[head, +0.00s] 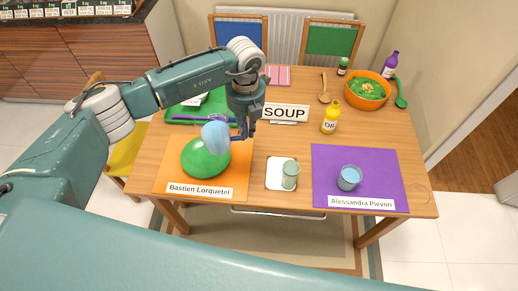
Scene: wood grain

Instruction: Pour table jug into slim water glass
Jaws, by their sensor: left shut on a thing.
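My left gripper (243,131) is shut on a light blue jug (215,137) and holds it up, to the left of the fingers. The jug looks tilted and overlaps the top of a green dome-like bowl (205,160) in the picture; whether they touch is unclear. A tall, slim, pale green glass (289,174) stands upright on a white mat (275,184), to the right of and nearer than the jug. A wider blue cup (349,178) stands on the purple placemat (390,186). My right gripper is not in view.
The green bowl sits on an orange placemat (236,186) at left. A SOUP sign (286,112), yellow bottle (330,117), ladle (325,89) and orange soup bowl (386,92) stand farther back. Bare wood lies between the two placemats around the white mat.

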